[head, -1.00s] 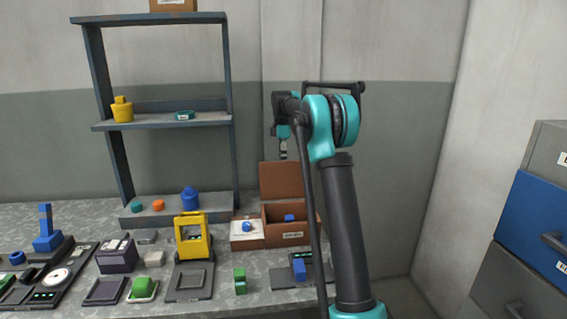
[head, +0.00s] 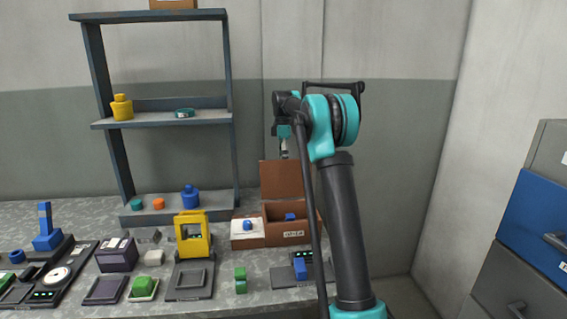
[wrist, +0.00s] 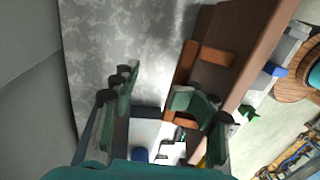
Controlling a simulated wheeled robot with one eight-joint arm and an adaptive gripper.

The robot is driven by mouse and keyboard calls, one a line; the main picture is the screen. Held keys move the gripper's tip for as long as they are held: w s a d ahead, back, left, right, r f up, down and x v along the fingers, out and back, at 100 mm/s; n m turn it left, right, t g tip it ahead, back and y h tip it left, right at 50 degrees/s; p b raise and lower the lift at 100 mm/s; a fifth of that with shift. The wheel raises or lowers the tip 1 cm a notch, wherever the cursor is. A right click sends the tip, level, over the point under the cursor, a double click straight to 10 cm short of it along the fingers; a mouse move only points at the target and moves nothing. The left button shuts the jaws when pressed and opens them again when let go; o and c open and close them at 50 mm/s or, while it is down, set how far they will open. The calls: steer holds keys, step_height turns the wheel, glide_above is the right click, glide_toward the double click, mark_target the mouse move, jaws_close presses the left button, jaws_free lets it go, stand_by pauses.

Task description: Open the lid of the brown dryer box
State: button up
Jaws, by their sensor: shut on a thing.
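The brown dryer box (head: 288,236) stands on the bench in the head view, with a blue piece (head: 289,216) inside. Its lid (head: 282,181) stands raised, close to upright, along the back edge, so the inside is open to view. My gripper (head: 284,149) hangs at the lid's top edge, partly hidden by my arm. It is shut on the lid, though the contact is small in the head view. In the wrist view, the fingers of my gripper (wrist: 163,92) flank a gap beside a brown panel (wrist: 247,57); the exact grip is hard to make out.
A white tray with a blue knob (head: 247,226) adjoins the box's left side. A yellow frame device (head: 193,236) and a green piece (head: 240,279) stand left and in front. A shelf rack (head: 228,100) rises at the back left. Drawers (head: 540,230) stand at the right.

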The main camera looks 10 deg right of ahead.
step_height(320, 180, up, 12)
steer(key=w, duration=0.1)
steer(key=shift+w, duration=0.25)
steer(key=shift+f, duration=0.1)
stand_by(0.4)
